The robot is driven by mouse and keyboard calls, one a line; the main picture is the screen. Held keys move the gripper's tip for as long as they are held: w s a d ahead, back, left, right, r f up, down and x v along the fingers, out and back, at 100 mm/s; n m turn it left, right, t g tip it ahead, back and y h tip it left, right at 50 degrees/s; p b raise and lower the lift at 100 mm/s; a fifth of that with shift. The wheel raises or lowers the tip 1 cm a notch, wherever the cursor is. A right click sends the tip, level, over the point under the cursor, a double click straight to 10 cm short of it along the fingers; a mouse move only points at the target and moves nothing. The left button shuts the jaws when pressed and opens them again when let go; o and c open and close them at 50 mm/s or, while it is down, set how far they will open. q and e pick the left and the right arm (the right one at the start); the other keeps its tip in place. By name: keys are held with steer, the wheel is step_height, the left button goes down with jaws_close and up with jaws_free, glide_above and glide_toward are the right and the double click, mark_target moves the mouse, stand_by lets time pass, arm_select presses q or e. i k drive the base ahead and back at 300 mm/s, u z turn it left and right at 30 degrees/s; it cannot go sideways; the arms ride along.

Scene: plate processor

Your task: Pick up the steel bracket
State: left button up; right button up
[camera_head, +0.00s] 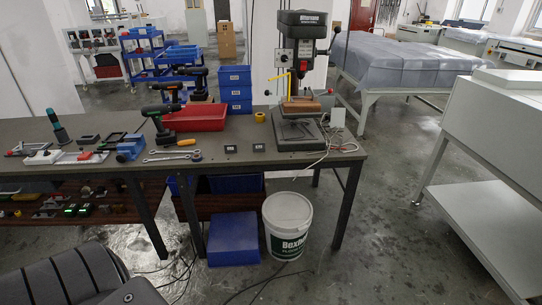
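I cannot pick out the steel bracket for certain. A dark, frame-like piece (112,138) and a dark block (89,139) lie on the left part of the workbench (210,165), too small to identify. A blue vise (131,147) is just right of them. A grey wrench (172,157) lies near the front edge. A drill press (303,75) stands at the bench's right end with a brown block (301,106) at its table. Neither of my grippers is in view.
A red bin (198,118), cordless drills (162,123) and a yellow roll (260,117) occupy the bench's middle. Two small dark tags (231,149) stand near the front edge. A white bucket (287,225) and blue crate (233,240) are on the floor.

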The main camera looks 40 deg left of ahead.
mark_target(231, 146)
steer(key=z, duration=0.55)
steer(key=i, duration=1.1)
steer(key=u, duration=0.35)
